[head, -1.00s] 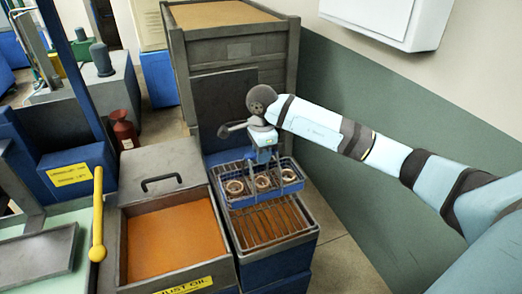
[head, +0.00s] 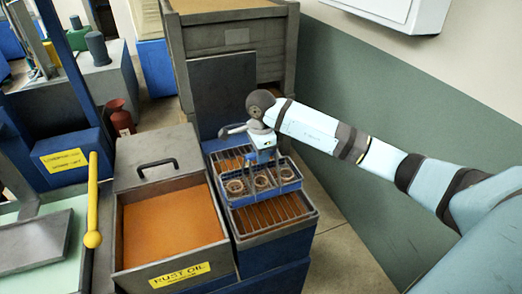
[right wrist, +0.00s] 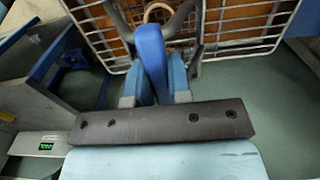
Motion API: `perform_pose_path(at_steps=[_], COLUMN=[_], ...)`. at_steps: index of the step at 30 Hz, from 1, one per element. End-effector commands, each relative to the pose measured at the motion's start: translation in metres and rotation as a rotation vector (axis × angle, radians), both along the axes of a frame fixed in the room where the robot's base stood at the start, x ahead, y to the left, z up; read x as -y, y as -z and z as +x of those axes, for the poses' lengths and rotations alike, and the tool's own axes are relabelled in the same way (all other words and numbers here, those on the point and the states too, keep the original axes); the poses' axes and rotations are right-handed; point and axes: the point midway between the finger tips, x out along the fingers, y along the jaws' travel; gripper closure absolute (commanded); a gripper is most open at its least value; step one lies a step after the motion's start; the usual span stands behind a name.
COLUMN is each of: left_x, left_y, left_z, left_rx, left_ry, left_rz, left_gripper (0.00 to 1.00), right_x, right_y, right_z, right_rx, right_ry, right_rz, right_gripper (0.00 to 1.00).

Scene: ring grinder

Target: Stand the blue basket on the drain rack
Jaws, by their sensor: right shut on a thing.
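The blue basket (head: 288,184) holds several ring-shaped parts and hangs roughly level from its upright handle in the head view. My right gripper (head: 263,152) is shut on that handle, above the basket. The drain rack (head: 275,213) is a wire grid on a blue tank with an orange-brown inside. The basket is over the middle of the rack, with bare wires showing behind and in front. I cannot tell whether it touches the wires. In the right wrist view, my fingers (right wrist: 158,85) point at the wire rack (right wrist: 245,42). My left gripper is not in view.
An open rust oil tank (head: 170,228) with a raised handled lid (head: 158,170) stands just left of the rack. A tall grey bin (head: 240,50) is behind. A green-and-white wall (head: 400,100) is at the right. A yellow lever (head: 92,200) stands at the left.

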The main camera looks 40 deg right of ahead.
Motion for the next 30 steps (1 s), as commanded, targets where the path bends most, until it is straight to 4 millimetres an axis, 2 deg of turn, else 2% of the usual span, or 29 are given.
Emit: perform_pose_path(at_steps=[9, 10, 13, 14, 23, 26, 30], left_x=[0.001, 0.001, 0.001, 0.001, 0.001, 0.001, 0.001], left_y=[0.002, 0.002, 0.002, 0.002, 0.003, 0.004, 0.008], left_z=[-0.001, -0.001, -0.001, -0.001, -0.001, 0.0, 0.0], left_rx=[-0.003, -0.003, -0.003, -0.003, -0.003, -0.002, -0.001], left_ry=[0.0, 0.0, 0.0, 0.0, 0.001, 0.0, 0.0], left_rz=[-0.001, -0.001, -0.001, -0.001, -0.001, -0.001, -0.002], left_gripper=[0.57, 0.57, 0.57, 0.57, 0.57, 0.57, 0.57], right_x=[0.0, 0.0, 0.0, 0.0, 0.0, 0.001, 0.001], right_y=[0.001, 0.001, 0.001, 0.001, 0.001, -0.008, -0.034], right_z=[0.001, 0.001, 0.0, 0.0, 0.0, 0.0, 0.001], right_rx=[0.002, 0.002, 0.002, 0.001, -0.001, 0.001, 0.005], right_ry=[0.0, 0.0, 0.0, 0.0, 0.0, -0.001, -0.001], right_rz=[0.001, 0.001, 0.001, 0.001, -0.001, 0.0, -0.001], right_gripper=[1.0, 0.77, 0.54, 0.51, 0.51, 0.51, 0.51])
